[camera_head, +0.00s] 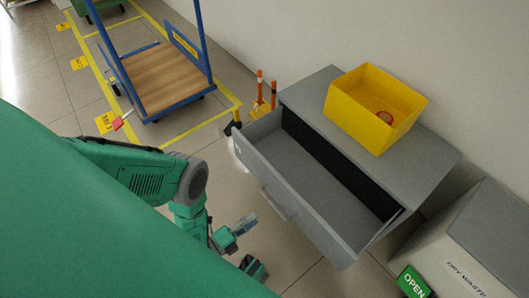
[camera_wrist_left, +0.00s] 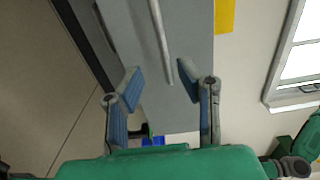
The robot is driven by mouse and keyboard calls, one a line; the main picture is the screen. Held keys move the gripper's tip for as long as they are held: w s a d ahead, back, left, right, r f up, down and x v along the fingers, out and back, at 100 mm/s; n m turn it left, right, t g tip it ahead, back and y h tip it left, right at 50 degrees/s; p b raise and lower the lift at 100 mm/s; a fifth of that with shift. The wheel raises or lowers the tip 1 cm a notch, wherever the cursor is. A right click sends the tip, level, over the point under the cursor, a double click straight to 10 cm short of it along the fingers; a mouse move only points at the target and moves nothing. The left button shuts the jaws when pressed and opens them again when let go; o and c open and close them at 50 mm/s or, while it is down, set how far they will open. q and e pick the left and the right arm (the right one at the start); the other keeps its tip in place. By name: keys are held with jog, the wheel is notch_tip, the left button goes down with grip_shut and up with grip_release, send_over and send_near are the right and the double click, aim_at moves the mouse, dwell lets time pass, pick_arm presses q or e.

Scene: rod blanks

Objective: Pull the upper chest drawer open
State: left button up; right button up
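The grey chest (camera_head: 425,160) stands against the wall. Its upper drawer (camera_head: 322,172) is pulled well out and its inside looks empty. The drawer's bar handle (camera_head: 277,203) is on the front face. My left gripper (camera_head: 254,243) is in front of the drawer, apart from the handle, with its fingers spread and nothing between them. In the left wrist view the open blue-padded fingers (camera_wrist_left: 160,82) point toward the handle (camera_wrist_left: 160,28), which lies just beyond the tips. My right gripper is not in view.
A yellow bin (camera_head: 365,108) with a small red-orange item stands on the chest top. A grey bin with OPEN and DRY WASTE labels (camera_head: 470,250) is at lower right. A blue cart (camera_head: 165,80) and orange-topped posts (camera_head: 262,95) stand behind. Floor around the gripper is clear.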

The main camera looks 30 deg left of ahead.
pick_arm(q)
jog(key=shift+v, duration=1.65)
